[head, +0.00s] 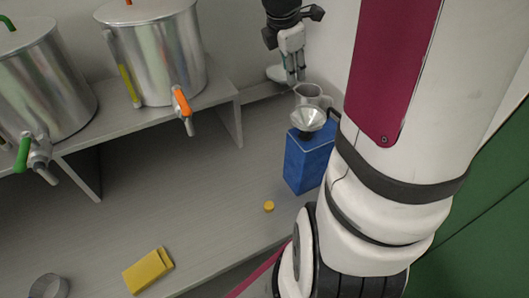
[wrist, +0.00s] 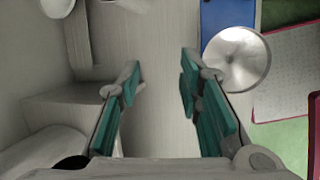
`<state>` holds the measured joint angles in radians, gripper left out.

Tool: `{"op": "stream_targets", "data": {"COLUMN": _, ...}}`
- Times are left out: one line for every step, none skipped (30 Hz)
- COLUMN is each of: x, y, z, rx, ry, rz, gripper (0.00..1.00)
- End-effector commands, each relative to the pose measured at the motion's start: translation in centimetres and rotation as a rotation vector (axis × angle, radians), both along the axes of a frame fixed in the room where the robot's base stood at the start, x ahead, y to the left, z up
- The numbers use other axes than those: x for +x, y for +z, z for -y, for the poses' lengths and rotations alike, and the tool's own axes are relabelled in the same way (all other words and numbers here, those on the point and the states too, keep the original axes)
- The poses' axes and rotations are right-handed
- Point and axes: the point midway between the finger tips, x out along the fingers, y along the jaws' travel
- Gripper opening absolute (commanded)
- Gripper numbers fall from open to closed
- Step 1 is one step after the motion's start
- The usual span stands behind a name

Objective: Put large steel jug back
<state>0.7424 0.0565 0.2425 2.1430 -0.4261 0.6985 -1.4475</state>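The steel funnel (head: 308,118) sits on top of the blue tin (head: 306,162). The funnel (wrist: 237,58) and blue tin (wrist: 228,14) are right of the fingers there.
Two steel tanks (head: 155,55) (head: 40,85) with orange and green taps stand on a raised shelf (head: 145,122). The counter's middle is clear.

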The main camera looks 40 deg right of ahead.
Motion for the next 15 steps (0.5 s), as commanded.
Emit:
{"op": "stream_targets", "data": {"x": -0.8, "y": 1.4, "z": -2.7, "rx": 0.010, "ry": -0.072, "rz": 0.039, "gripper": 0.33}}
{"op": "stream_targets", "data": {"x": -1.3, "y": 2.0, "z": -4.1, "rx": 0.024, "ry": -0.128, "rz": 0.062, "gripper": 0.33}}
{"op": "stream_targets", "data": {"x": -2.2, "y": 2.7, "z": -6.0, "rx": 0.042, "ry": -0.202, "rz": 0.092, "gripper": 0.33}}
{"op": "stream_targets", "data": {"x": -2.9, "y": 3.2, "z": -7.4, "rx": 0.058, "ry": -0.257, "rz": 0.116, "gripper": 0.33}}
{"op": "stream_targets", "data": {"x": -3.7, "y": 3.7, "z": -8.7, "rx": 0.075, "ry": -0.311, "rz": 0.139, "gripper": 0.33}}
{"op": "stream_targets", "data": {"x": -4.7, "y": 4.2, "z": -10.5, "rx": 0.102, "ry": -0.384, "rz": 0.168, "gripper": 0.33}}
{"op": "stream_targets", "data": {"x": -5.6, "y": 4.5, "z": -11.8, "rx": 0.122, "ry": -0.438, "rz": 0.188, "gripper": 0.33}}
{"op": "stream_targets", "data": {"x": -6.5, "y": 4.7, "z": -13.1, "rx": 0.145, "ry": -0.492, "rz": 0.209, "gripper": 0.33}}
{"op": "stream_targets", "data": {"x": -7.7, "y": 5.0, "z": -14.7, "rx": 0.178, "ry": -0.566, "rz": 0.234, "gripper": 0.33}}
{"op": "stream_targets", "data": {"x": -8.7, "y": 5.1, "z": -15.9, "rx": 0.202, "ry": -0.618, "rz": 0.250, "gripper": 0.33}}
{"op": "stream_targets", "data": {"x": -9.7, "y": 5.3, "z": -17.0, "rx": 0.230, "ry": -0.672, "rz": 0.266, "gripper": 0.33}}
{"op": "stream_targets", "data": {"x": -11.0, "y": 5.3, "z": -18.5, "rx": 0.268, "ry": -0.741, "rz": 0.282, "gripper": 0.33}}
{"op": "stream_targets", "data": {"x": -12.0, "y": 5.3, "z": -19.5, "rx": 0.296, "ry": -0.791, "rz": 0.292, "gripper": 0.33}}
{"op": "stream_targets", "data": {"x": -13.0, "y": 5.3, "z": -20.4, "rx": 0.323, "ry": -0.841, "rz": 0.299, "gripper": 0.33}}
{"op": "stream_targets", "data": {"x": -14.2, "y": 5.2, "z": -21.6, "rx": 0.360, "ry": -0.901, "rz": 0.305, "gripper": 0.33}}
